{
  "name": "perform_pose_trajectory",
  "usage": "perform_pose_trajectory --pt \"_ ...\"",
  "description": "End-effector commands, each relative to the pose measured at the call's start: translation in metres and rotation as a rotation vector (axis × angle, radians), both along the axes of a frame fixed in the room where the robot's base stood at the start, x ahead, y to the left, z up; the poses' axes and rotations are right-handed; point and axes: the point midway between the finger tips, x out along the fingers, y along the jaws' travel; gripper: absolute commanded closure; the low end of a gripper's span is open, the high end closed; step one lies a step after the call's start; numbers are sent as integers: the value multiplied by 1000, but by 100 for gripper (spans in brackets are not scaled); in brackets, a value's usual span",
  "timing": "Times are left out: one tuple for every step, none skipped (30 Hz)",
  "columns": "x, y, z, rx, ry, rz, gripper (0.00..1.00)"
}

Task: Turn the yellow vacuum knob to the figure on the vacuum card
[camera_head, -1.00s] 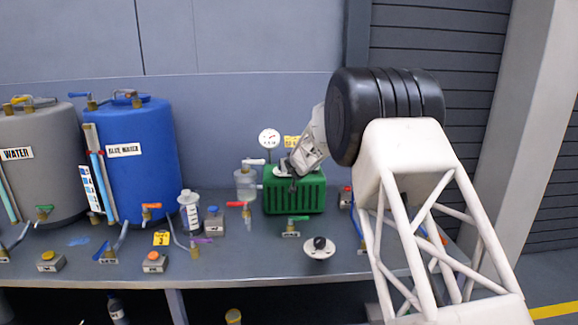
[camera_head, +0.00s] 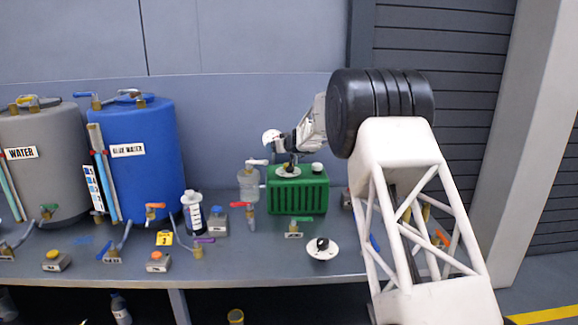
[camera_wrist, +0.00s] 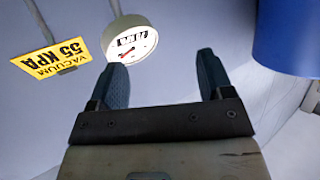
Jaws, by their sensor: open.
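A white dial disc (camera_head: 288,171) with a small dark and yellowish knob sits on top of the green pump box (camera_head: 297,191); its pointer setting is too small to read. My gripper (camera_head: 283,143) is above that disc, apart from it. In the wrist view its two fingers (camera_wrist: 162,68) are spread with nothing between them. The yellow vacuum card (camera_wrist: 52,60) reads "VACUUM 55 KPA" upside down. Beside it is a round white gauge (camera_wrist: 130,42) with a red needle; its reading is unclear. In the head view the gauge (camera_head: 270,138) is partly covered and the card is hidden.
A blue tank (camera_head: 135,175) and a grey tank (camera_head: 40,185) stand at the left. A clear jar (camera_head: 248,184), small valves, button boxes and a black knob on a white disc (camera_head: 322,248) are on the bench (camera_head: 235,265). A white cap (camera_head: 317,168) is beside the dial.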

Motion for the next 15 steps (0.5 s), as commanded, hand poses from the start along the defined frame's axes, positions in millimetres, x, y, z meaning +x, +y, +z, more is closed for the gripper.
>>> perform_pose_trajectory --pt "1 2 1 -7 14 24 26" --pt "2 4 2 -11 24 40 26" --pt "2 6 2 -16 40 59 26" --pt "2 7 2 -22 53 73 26" --pt "2 8 2 -28 66 86 26" --pt "2 10 2 -36 84 104 26" --pt "2 10 1 -44 99 115 26" --pt "2 11 1 -52 115 127 26" --pt "2 11 1 -61 136 141 26" --pt "1 11 1 -71 153 149 26" --pt "1 11 0 -80 170 159 26" --pt "1 11 -1 -93 194 168 26" --pt "1 10 -2 -104 212 176 26" --pt "0 9 -3 -116 231 181 26" --pt "0 8 -4 -130 257 188 26"
